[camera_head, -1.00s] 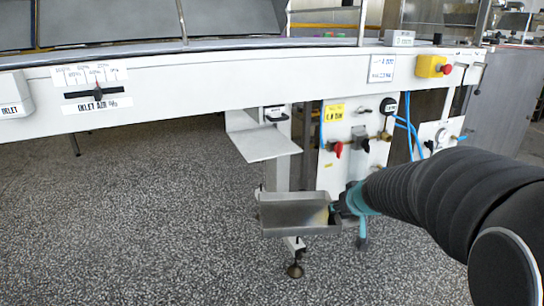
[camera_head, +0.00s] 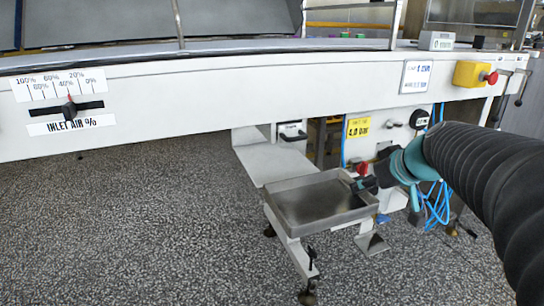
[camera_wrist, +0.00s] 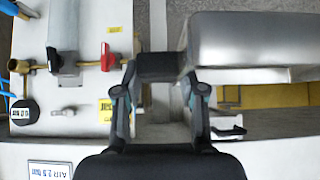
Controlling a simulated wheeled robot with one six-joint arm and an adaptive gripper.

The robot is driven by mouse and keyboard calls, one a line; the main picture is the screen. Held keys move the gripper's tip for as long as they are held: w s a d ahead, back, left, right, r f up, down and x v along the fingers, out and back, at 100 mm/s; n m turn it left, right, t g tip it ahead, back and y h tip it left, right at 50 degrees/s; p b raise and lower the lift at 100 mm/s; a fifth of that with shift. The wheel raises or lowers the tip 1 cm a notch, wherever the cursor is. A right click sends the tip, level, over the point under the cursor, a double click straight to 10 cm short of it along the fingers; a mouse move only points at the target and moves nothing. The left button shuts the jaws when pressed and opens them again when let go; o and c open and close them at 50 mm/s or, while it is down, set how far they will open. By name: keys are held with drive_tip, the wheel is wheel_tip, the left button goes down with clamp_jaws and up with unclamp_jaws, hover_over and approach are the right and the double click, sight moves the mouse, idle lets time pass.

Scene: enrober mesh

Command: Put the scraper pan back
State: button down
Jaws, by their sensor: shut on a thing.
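The scraper pan (camera_head: 296,200) is a shallow grey metal tray, a little dark inside. In the head view it is held out to the left of my gripper (camera_head: 370,184), close in front of a light grey shelf plate (camera_head: 262,160) under the machine's beam. My gripper is shut on the pan's dark handle block at its right side. In the wrist view my gripper (camera_wrist: 160,100) has its fingers on either side of that dark block, and the pan (camera_wrist: 250,42) extends to the right. Whether the pan touches the shelf plate cannot be told.
A panel with a yellow label (camera_head: 358,128), a red valve handle (camera_wrist: 110,56), gauges and blue hoses is close beside my gripper. The white beam (camera_head: 240,95) runs above. A white leg frame (camera_head: 292,245) stands below the pan. Speckled floor at left is clear.

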drive_tip(key=w+a+p, duration=0.1)
drive_tip(key=w+a, duration=0.1)
drive_tip(key=w, duration=0.6)
drive_tip(key=w+a+f, duration=0.1)
drive_tip(key=w+a, duration=0.2)
drive_tip(key=w, duration=0.6)
drive_tip(key=shift+w+a+f+p, duration=0.25)
drive_tip(key=shift+w+a+p, duration=0.05)
drive_tip(key=shift+p, duration=0.05)
drive_tip(key=shift+f, duration=0.1)
drive_tip(key=c, duration=0.7)
unclamp_jaws()
drive_tip(key=v, duration=1.2)
drive_tip(key=shift+p, duration=0.3)
